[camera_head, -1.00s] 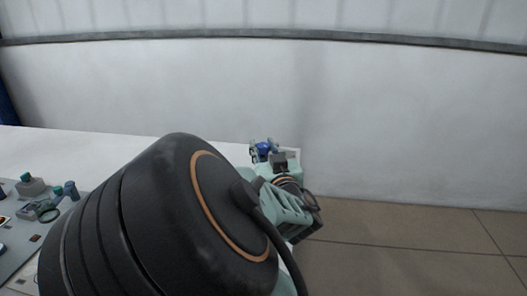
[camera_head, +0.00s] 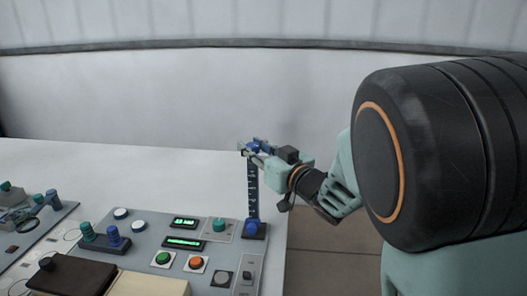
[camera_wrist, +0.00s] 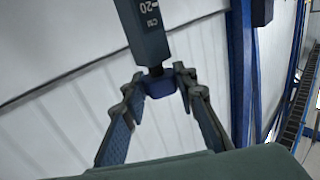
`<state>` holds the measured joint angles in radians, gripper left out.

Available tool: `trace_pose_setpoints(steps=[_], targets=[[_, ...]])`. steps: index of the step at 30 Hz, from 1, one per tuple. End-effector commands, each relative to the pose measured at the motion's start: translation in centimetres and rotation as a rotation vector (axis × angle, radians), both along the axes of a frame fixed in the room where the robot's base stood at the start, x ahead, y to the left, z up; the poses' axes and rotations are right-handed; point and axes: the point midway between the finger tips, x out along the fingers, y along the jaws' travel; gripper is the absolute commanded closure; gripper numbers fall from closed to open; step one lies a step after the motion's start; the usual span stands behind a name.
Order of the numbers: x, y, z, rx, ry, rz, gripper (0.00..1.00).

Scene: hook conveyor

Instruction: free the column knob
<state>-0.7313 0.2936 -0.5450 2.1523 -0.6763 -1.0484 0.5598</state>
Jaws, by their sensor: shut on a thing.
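In the head view, a dark blue column with pale scale marks (camera_head: 253,185) stands upright at the right side of the grey control panel. My gripper (camera_head: 252,152) is at its top end, reaching in from the right, with blue parts showing around the fingers. In the wrist view, the blue column knob (camera_wrist: 159,86) sits on a short stem at the end of a dark marked bar (camera_wrist: 145,25). The fingertips of my gripper (camera_wrist: 159,82) are on both sides of this knob, shut on it. The exact finger contact is too small to tell.
The grey control panel (camera_head: 150,232) carries buttons, knobs and two green displays. A blue knob (camera_head: 252,227) is at the column's foot.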

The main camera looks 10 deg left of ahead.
Motion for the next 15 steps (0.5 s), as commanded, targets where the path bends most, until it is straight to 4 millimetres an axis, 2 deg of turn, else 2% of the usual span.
trace_pose_setpoints(steps=[15], targets=[[0.21,-0.13,-0.01,-0.001,0.002,0.244,0.98]])
